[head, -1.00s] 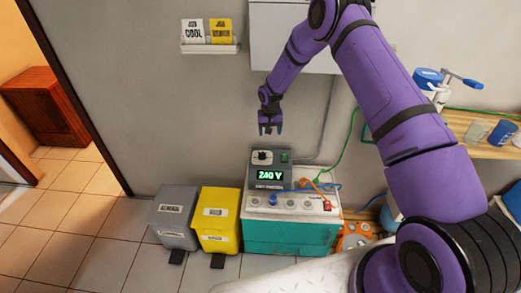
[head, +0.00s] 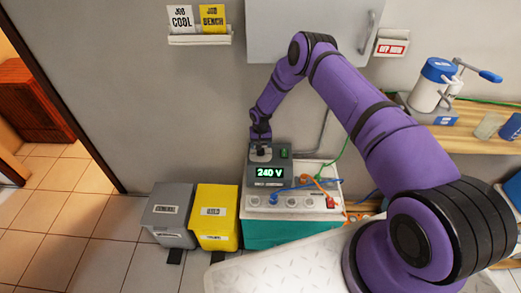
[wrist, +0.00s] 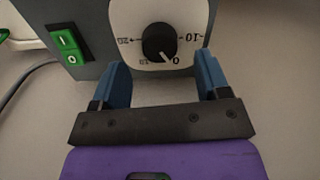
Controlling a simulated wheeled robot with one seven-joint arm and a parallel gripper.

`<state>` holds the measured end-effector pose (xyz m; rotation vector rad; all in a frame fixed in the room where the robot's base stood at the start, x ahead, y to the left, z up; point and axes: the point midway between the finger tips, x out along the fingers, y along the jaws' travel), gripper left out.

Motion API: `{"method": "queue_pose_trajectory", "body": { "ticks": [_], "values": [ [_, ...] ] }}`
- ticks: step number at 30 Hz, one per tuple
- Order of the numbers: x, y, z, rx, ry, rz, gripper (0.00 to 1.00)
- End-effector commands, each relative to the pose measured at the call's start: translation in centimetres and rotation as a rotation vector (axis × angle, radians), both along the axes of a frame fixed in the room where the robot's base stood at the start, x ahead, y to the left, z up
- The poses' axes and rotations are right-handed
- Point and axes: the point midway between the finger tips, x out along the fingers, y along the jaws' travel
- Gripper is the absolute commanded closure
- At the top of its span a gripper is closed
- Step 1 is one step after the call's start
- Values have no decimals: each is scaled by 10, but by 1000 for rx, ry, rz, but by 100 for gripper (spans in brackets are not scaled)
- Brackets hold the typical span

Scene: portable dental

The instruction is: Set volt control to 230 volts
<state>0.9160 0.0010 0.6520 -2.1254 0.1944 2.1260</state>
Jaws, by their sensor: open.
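The volt control box (head: 261,178) is a grey unit on top of a white-topped teal cabinet. Its green display (head: 269,173) reads 240 V. The black round knob (wrist: 160,42) sits on a white dial plate (wrist: 130,14) with markings including -10, 0 and +20, upside down in the wrist view. The knob's white pointer line is close to the 0 mark. My gripper (wrist: 160,80) is open with its blue fingers either side of and just short of the knob, holding nothing. In the head view my gripper (head: 260,140) is right at the knob and partly hides it.
A green rocker switch (wrist: 69,45) is on the box beside the dial. Blue and orange cables (head: 315,183) cross the cabinet top (head: 315,212). Grey (head: 170,213) and yellow (head: 215,216) bins stand left of it. A wall cabinet (head: 285,30) hangs above.

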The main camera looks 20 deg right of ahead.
Motion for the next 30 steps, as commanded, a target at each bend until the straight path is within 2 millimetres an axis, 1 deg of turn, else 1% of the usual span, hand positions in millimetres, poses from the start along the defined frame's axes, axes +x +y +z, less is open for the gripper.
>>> {"method": "queue_pose_trajectory", "body": {
  "ticks": [1, 3, 6, 9, 13, 20, 23, 24, 27, 30],
  "values": [
    [-1, 0, -9, 1, 1, -1, 31],
    [0, 0, -18, 1, 1, -2, 31],
    [0, 0, -28, 0, 1, -1, 31],
    [0, 0, -34, 0, -1, -1, 31],
    [0, 0, -37, 0, 0, -1, 31],
    [0, 0, -38, 0, 0, -1, 31],
    [0, 0, -37, 0, 0, -1, 52],
    [0, 0, -37, 0, 0, -1, 61],
    [0, 0, -37, 0, 0, -1, 80],
    [0, 0, -37, 0, 0, 0, 80]
  ]
}}
